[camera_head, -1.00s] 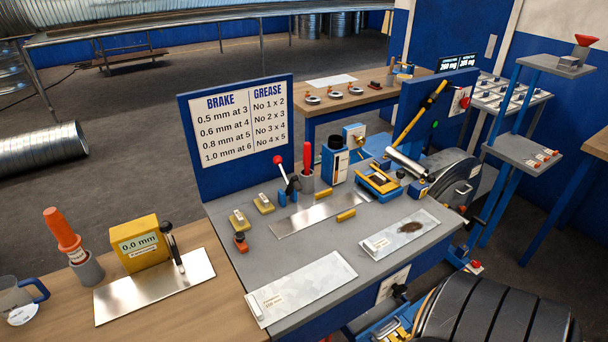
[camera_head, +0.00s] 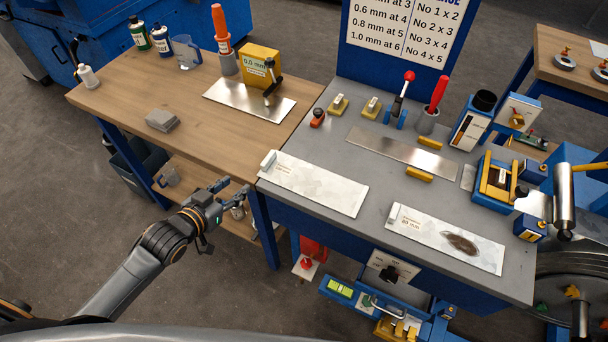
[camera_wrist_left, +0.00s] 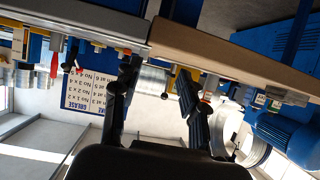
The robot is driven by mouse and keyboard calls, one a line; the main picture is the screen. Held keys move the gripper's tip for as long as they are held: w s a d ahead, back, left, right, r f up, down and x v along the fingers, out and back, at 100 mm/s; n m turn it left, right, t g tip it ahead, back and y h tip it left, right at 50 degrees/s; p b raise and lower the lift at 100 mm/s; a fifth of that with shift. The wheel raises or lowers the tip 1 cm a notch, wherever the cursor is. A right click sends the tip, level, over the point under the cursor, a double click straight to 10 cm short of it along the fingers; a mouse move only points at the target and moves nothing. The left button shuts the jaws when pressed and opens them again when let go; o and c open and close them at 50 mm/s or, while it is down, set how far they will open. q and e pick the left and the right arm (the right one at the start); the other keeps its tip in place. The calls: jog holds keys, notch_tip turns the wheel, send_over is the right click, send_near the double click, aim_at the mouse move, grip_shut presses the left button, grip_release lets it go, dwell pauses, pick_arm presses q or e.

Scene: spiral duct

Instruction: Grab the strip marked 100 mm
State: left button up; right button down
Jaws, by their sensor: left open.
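A pale metal strip (camera_head: 313,186) lies at the left front of the grey bench, with a small tab and a printed label at its left end; the label is too small to read surely. A second strip (camera_head: 425,230) to its right has a brown stain and a label that seems to read 80 mm. My left gripper (camera_head: 232,190) is open and empty, left of the first strip and just off the front edge of the wooden table. Its two fingers also show in the left wrist view (camera_wrist_left: 158,85), with nothing between them. My right gripper is not in view.
A bare metal strip (camera_head: 402,148) lies farther back on the grey bench (camera_head: 350,225). The wooden table (camera_head: 200,122) holds a yellow gauge block (camera_head: 259,66), a metal plate (camera_head: 238,101) and a grey block (camera_head: 162,120). A blue sign board stands behind the bench.

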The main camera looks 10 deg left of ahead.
pick_arm(q)
notch_tip(320, 180, up, 3)
jog(key=d, duration=0.2)
send_near(268, 158)
jog(key=shift+h, duration=0.3)
jog(key=w+f, duration=0.1)
jog(key=w, duration=0.1)
jog(key=w+f+p, duration=0.1)
jog(key=shift+w+d+f, duration=0.2)
jog(key=shift+w, duration=0.2)
jog(key=shift+w+d+f, duration=0.15)
jog(key=shift+w+d, duration=0.15)
jog(key=shift+w, duration=0.1)
jog(key=shift+w+d, duration=0.1)
jog(key=shift+w, duration=0.2)
jog(key=p+x, duration=0.1)
jog(key=x, duration=0.3)
jog(key=shift+w+d, duration=0.2)
grip_shut()
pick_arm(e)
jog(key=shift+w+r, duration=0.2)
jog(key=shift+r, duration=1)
